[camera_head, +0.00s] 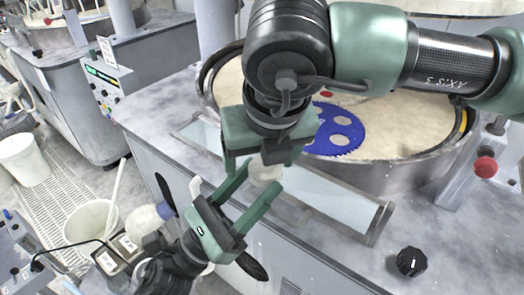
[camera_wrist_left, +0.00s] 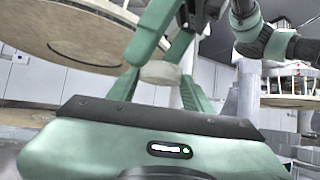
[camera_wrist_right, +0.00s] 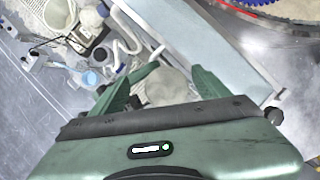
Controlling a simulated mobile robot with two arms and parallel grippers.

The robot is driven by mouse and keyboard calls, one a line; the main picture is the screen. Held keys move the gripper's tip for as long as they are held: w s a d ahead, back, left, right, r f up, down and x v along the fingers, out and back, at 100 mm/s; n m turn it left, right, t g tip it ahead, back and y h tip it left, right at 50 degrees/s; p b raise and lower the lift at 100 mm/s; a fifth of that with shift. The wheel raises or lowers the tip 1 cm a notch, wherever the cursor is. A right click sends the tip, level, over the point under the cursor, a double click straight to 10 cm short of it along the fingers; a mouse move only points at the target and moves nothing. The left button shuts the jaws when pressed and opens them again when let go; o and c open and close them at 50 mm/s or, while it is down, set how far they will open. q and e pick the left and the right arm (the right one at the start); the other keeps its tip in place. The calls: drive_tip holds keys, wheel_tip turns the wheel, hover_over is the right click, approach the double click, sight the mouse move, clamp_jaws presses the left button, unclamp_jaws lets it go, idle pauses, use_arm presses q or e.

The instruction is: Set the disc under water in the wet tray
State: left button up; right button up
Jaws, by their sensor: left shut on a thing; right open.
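A small pale round disc (camera_head: 265,172) is held above the platen machine's front edge. My left gripper (camera_head: 258,178) comes up from the lower left and is shut on the disc. My right gripper (camera_head: 268,160) comes down from above, open, with its fingers near the disc's two sides; the right wrist view shows the disc (camera_wrist_right: 167,87) between them. The left wrist view also shows the disc (camera_wrist_left: 161,73) at the left fingers. The wet tray (camera_head: 379,220) is a long shallow metal trough along the machine's front; the grippers hide part of it.
Behind the tray is a round pale platen (camera_head: 400,125) with a blue toothed carrier (camera_head: 345,135) on it. A black knob (camera_head: 411,261) and a red button (camera_head: 485,166) are at the right. White buckets (camera_head: 92,222) stand at the lower left.

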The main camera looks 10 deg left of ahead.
drive_tip(key=shift+s, duration=0.1)
drive_tip(key=c, duration=1.5)
use_arm(q)
drive_tip(key=o, duration=1.5)
drive_tip(key=shift+c, duration=0.2)
use_arm(e)
drive_tip(key=shift+c, duration=0.2)
